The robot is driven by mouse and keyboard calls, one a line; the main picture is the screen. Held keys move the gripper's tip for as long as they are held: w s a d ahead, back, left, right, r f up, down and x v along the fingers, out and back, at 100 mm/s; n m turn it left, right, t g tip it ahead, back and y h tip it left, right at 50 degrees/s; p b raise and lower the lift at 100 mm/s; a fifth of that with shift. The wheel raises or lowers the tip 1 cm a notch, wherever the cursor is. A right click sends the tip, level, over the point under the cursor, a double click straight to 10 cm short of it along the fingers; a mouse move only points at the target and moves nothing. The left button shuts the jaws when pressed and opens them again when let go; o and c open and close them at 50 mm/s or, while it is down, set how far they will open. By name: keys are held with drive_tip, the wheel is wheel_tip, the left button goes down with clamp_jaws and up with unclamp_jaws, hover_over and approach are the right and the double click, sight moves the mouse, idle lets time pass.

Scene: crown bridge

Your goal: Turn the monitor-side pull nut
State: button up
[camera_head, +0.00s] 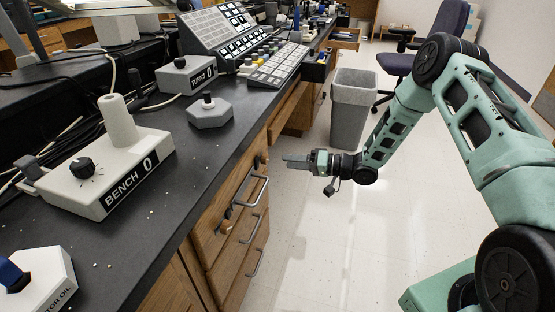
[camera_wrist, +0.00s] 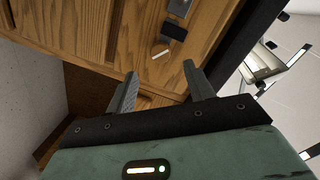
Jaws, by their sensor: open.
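On the wooden drawer front below the bench, small knob-like fittings show near the top metal pull (camera_head: 252,190): a far one (camera_head: 259,160) and a near one (camera_head: 226,222). I cannot tell which is the monitor-side pull nut. My gripper (camera_head: 294,160) is in front of the drawers over the aisle, pointing left, open and empty. In the wrist view its two fingers (camera_wrist: 161,84) are spread apart before the wood front. A dark block (camera_wrist: 174,31) with a pale sliver below it shows beyond the fingertips, apart from them.
The black benchtop (camera_head: 190,175) carries a hexagonal base with a black knob (camera_head: 209,112), a BENCH box (camera_head: 100,172), a TURRO-like labelled box (camera_head: 187,76) and a button console (camera_head: 225,35). A grey bin (camera_head: 352,110) stands behind my gripper. The aisle floor is clear.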

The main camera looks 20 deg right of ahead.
drive_tip(key=v, duration=1)
drive_tip(key=shift+p, duration=0.4)
drive_tip(key=shift+s+d, duration=0.1)
drive_tip(key=w+a+r+n+h, duration=0.2)
drive_tip(key=w+a+r+h, duration=0.25)
drive_tip(key=a, duration=0.25)
drive_tip(key=s+a+r+n+g+h, duration=0.2)
drive_tip(key=s+a+r+h, duration=0.15)
drive_tip(key=a+r, duration=0.35)
drive_tip(key=s+a+r+n+g+h, duration=0.1)
drive_tip(key=s+a+r+g+h, duration=0.1)
drive_tip(key=s, duration=0.9)
drive_tip(key=s+a+r+n+g+h, duration=0.1)
drive_tip(key=s+a+r+g, duration=0.2)
drive_tip(key=s, duration=0.8)
drive_tip(key=s+a+r+n+g+h, duration=0.2)
drive_tip(key=s, duration=0.8)
wheel_tip(320, 180, up, 20)
drive_tip(key=s+p, duration=0.1)
drive_tip(key=p, duration=1.9)
drive_tip(key=shift+s+r, duration=0.15)
drive_tip(key=shift+s, duration=0.2)
